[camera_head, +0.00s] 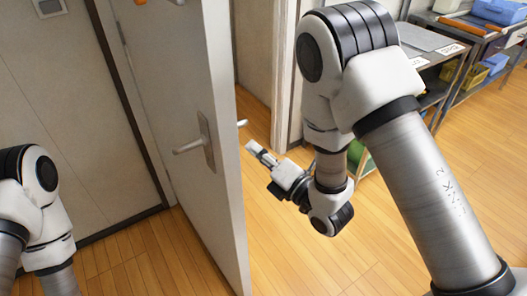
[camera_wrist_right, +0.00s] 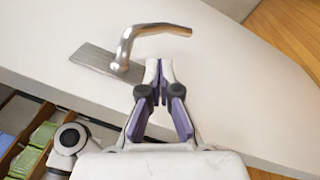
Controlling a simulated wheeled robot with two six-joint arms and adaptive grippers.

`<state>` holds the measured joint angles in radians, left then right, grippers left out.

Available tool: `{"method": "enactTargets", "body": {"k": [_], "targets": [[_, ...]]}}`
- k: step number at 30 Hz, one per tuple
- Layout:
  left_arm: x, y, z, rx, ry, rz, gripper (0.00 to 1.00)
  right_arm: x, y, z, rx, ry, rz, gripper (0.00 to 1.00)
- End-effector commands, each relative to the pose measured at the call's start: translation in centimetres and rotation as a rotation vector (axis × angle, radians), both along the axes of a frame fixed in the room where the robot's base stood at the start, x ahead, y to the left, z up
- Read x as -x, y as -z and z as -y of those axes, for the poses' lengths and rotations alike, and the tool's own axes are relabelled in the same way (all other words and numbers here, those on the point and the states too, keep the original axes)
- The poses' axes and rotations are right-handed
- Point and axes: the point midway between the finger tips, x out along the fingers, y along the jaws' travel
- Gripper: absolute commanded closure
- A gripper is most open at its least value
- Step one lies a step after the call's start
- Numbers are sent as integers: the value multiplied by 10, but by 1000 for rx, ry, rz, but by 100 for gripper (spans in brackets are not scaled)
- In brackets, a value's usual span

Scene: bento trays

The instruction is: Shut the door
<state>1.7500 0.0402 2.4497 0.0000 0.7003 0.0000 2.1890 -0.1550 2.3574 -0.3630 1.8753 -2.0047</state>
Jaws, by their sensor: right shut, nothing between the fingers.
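The grey door (camera_head: 168,90) stands open, its free edge facing me. A lever handle on a plate (camera_head: 207,142) is on its left face. The tip of another handle (camera_head: 242,123) shows past the free edge. In the right wrist view a curved metal handle (camera_wrist_right: 126,45) sits on a plate on the pale door face (camera_wrist_right: 230,75). My right gripper (camera_head: 252,148) is to the right of the door's free edge. Its fingers are together and empty, close to the handle in the wrist view (camera_wrist_right: 158,72). My left gripper is out of view; only its arm shows at the left.
A door frame post (camera_head: 284,75) stands behind my right arm. Shelves (camera_head: 430,90) with blue and yellow bins are at the upper right. A wall (camera_head: 60,110) is at the left. The wooden floor (camera_head: 290,250) is clear right of the door.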

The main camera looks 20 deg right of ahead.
Motion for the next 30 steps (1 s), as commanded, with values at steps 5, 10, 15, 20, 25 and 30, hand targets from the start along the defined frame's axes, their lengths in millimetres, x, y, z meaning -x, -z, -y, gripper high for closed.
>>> {"method": "enactTargets", "body": {"k": [5, 10, 15, 20, 25, 30], "targets": [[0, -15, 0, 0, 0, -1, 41, -32, -8, -17, -1, -1, 2, 100], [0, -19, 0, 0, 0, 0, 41, -49, -7, -26, -1, 0, -1, 100], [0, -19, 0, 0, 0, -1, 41, -53, -6, -28, -1, 2, -2, 100], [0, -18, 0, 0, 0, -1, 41, -53, -6, -27, -1, 2, -2, 100], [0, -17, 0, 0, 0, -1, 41, -54, -6, -25, -3, -1, -2, 100], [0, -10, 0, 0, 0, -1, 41, -60, -5, -12, -5, -16, 0, 100]]}}
